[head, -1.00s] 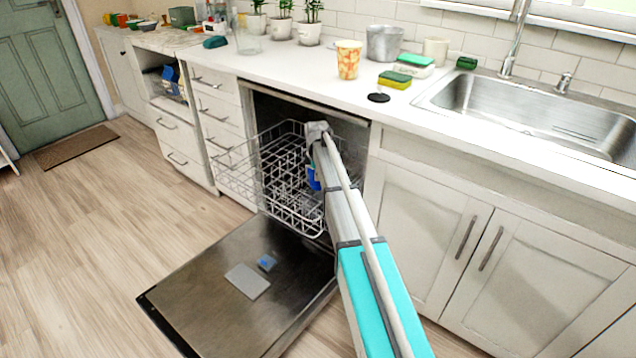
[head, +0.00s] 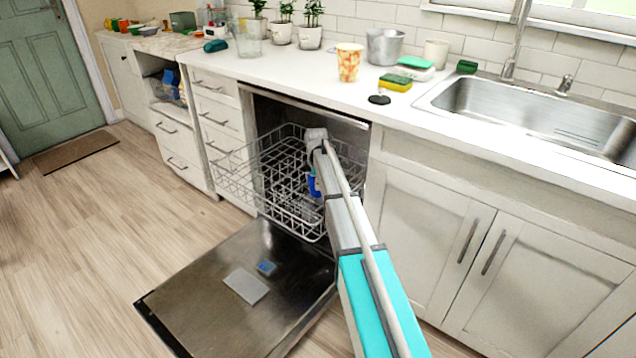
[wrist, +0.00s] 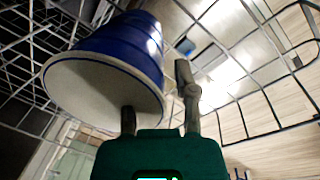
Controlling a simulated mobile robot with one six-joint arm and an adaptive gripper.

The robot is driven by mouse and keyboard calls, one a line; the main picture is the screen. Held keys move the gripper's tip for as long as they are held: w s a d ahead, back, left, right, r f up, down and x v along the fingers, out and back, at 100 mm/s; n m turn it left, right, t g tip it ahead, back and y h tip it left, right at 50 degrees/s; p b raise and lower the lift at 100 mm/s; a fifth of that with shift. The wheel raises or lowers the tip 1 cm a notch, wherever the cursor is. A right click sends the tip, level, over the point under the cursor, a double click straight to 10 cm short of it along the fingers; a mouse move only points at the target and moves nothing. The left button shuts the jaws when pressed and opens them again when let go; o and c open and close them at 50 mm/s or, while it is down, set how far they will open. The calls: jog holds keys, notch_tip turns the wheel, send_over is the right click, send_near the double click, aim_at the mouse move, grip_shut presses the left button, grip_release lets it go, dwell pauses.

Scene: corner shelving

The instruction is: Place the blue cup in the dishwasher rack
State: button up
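The blue cup (wrist: 125,40) has a white open end that faces the wrist camera, and it lies tilted among the rack wires. In the head view only a small blue part of it (head: 313,184) shows beside my arm. My gripper (wrist: 156,88) has its fingers apart, one in front of or inside the cup's mouth, the other outside its wall. A narrow gap shows between the outer finger and the cup. The dishwasher rack (head: 235,180) is pulled out around the cup. I cannot tell whether the cup rests on the wires.
The dishwasher door (head: 205,300) is folded down in front. The counter above holds a patterned cup (head: 349,63), a sponge (head: 395,82) and a metal pot (head: 384,46). Drawers (head: 218,115) stand left of the opening and closed cabinets (head: 425,215) right.

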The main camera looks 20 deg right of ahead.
dwell(0.4)
notch_tip(320, 180, up, 12)
jog(key=s+p, duration=0.1)
jog(key=p, duration=1.1)
jog(key=shift+s+a, duration=0.15)
jog(key=shift+s, duration=0.1)
dwell(0.5)
jog(key=s+a+m, duration=0.3)
jog(key=s+m, duration=0.2)
jog(key=s, duration=0.6)
jog(key=s+a+m+g, duration=0.1)
jog(key=s+a+m, duration=0.2)
jog(key=s, duration=0.8)
jog(key=s+a+m, duration=0.3)
jog(key=s+m, duration=0.4)
jog(key=s, duration=0.4)
jog(key=shift+s+a, duration=0.15)
jog(key=shift+s, duration=0.25)
